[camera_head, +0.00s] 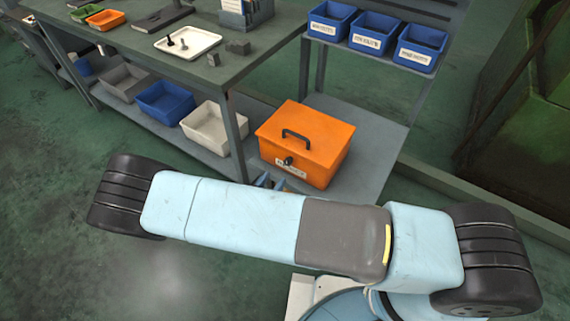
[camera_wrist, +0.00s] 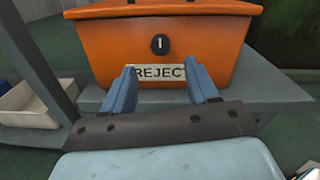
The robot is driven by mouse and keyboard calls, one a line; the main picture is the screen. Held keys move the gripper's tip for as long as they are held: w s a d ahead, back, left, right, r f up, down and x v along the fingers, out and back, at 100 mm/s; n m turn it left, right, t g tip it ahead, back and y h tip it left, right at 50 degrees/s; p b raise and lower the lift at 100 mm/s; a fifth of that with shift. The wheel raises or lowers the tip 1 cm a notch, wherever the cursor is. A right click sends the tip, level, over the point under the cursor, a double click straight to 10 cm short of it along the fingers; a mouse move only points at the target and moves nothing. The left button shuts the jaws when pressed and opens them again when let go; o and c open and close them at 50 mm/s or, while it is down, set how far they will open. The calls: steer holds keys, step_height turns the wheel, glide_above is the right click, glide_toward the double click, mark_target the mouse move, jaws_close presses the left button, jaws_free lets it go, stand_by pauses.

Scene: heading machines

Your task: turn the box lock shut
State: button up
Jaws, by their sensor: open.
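The orange reject box (camera_head: 306,143) sits on the low grey shelf beside the workbench, with its lid closed and a black handle (camera_head: 297,134) on top. Its lock (camera_head: 288,161) is a dark round knob on the front face. In the wrist view the lock (camera_wrist: 160,44) shows a pale upright slot, above the "REJECT" label (camera_wrist: 160,72) on the box (camera_wrist: 100,40). My gripper (camera_wrist: 157,75) is open and empty, its two blue fingers spread in front of the label, below the lock. In the head view my arm hides most of the gripper; only blue finger parts show (camera_head: 270,182).
The workbench (camera_head: 255,55) stands left of the box, its leg close by. Blue and white bins (camera_head: 205,125) sit on its lower shelf. Blue bins (camera_head: 372,32) stand on a raised rack behind. Bare shelf (camera_head: 375,150) lies right of the box.

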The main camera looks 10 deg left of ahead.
mark_target(286, 163)
steer(key=x, duration=0.9)
steer(key=shift+c, duration=0.3)
steer(key=c, duration=0.9)
steer(key=shift+a, duration=0.2)
steer(key=shift+c, duration=0.4)
